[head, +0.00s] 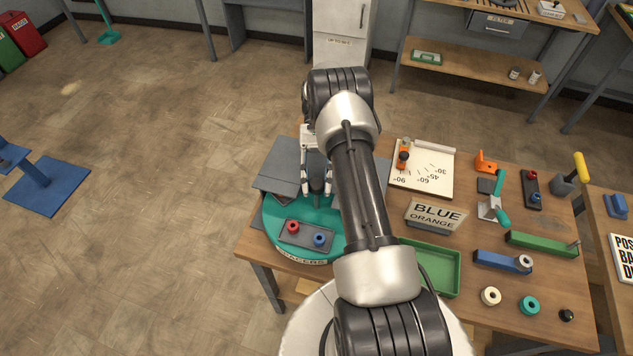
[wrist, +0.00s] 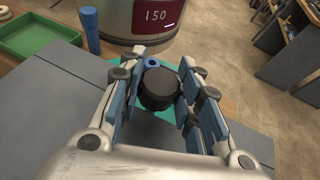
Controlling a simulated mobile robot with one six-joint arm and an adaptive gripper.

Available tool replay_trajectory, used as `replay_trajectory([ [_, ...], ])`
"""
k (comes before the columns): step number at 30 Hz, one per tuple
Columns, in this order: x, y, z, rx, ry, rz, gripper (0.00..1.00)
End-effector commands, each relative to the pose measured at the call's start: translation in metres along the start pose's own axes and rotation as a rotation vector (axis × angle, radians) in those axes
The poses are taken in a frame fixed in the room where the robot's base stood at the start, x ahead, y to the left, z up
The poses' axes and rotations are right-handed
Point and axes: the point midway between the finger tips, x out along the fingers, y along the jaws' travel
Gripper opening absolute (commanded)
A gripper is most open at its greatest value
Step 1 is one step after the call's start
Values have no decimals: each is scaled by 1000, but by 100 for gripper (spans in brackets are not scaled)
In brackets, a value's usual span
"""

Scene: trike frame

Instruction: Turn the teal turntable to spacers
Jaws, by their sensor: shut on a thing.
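The teal turntable (head: 272,226) sits at the left end of the workbench. Its front edge carries a label reading SPACERS (head: 302,260), facing the near side. On that near half a dark grey plate (head: 306,236) holds a red spacer (head: 293,226) and a blue spacer (head: 319,239). My gripper (head: 317,188) is over the turntable, behind these spacers. In the wrist view my gripper (wrist: 160,92) has its fingers on both sides of a round black knob (wrist: 158,86) and is shut on it. My arm hides the turntable's right side.
Grey panels (head: 280,168) stand around the turntable's back half. To the right are an angle board (head: 425,180), a BLUE ORANGE sign (head: 435,214) and a green tray (head: 455,268). Several tools and parts cover the bench's right side. The floor at left is mostly clear.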

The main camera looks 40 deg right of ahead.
Motion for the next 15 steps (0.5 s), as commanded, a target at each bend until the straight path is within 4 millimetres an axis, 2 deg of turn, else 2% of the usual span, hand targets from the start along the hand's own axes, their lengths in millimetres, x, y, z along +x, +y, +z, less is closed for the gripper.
replay_trajectory([
  [2,0,0,0,-1,-1,0,0],
  [3,0,0,0,-1,-1,0,33],
  [12,0,0,0,0,-1,0,52],
  [15,0,0,0,0,0,0,52],
])
